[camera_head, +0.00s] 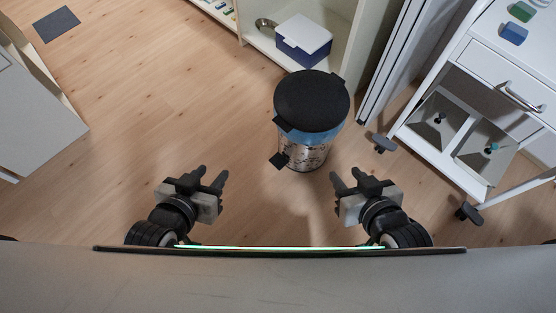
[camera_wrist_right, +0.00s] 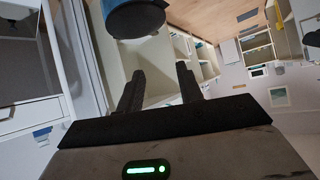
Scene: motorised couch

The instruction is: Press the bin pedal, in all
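A round bin (camera_head: 312,105) with a closed black lid, a blue band and a patterned silver body stands on the floor ahead of me in the head view. Its black pedal (camera_head: 279,160) sticks out low at its front left. My left gripper (camera_head: 208,173) is open and empty, to the left of the pedal. My right gripper (camera_head: 348,178) is open and empty, to the right of the pedal and nearer me than the bin. In the right wrist view the blue part of the bin (camera_wrist_right: 135,20) shows at the top, beyond the open fingers (camera_wrist_right: 160,85).
A white wheeled cart (camera_head: 480,90) stands to the right, its caster (camera_head: 382,143) close to the bin. A shelf with a blue and white box (camera_head: 303,40) is behind the bin. A white cabinet (camera_head: 35,110) is at the left. The floor left of the bin is clear.

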